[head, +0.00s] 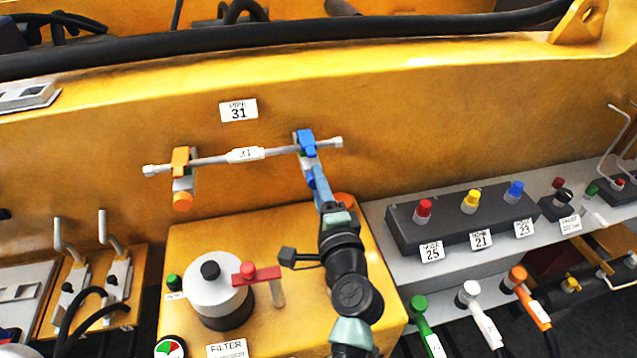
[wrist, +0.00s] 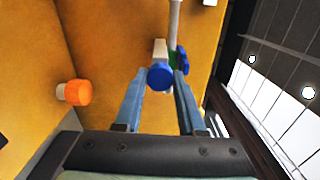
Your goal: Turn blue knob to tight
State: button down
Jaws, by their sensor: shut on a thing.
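The blue knob (head: 309,181) hangs below the blue clamp (head: 306,142) on the right part of the grey pipe (head: 274,152). In the wrist view the blue knob (wrist: 160,77) faces me as a round end, with a white fitting behind it. My gripper (head: 316,177) reaches up to it from below. In the wrist view the fingers of my gripper (wrist: 160,82) stand on either side of the knob and are shut on it. A green part (wrist: 180,60) shows just right of the knob. The fingers partly hide the knob in the head view, and I see no tightness mark.
An orange clamp (head: 180,160) with an orange knob (head: 183,201) holds the pipe's left part. Below stand a filter canister (head: 217,297) with a red handle (head: 258,272) and an orange cap (head: 345,200) beside my arm. A dark button box (head: 460,219) is on the right.

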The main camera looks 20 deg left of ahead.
jog(key=shift+f, duration=0.1)
dwell(0.3)
jog(key=c, duration=0.5)
grip_release()
jog(key=shift+s+d, duration=0.1)
jog(key=b+v, duration=0.2)
jog(key=v, duration=1)
jog(key=shift+s+d, duration=0.25)
jog(key=shift+s, duration=0.05)
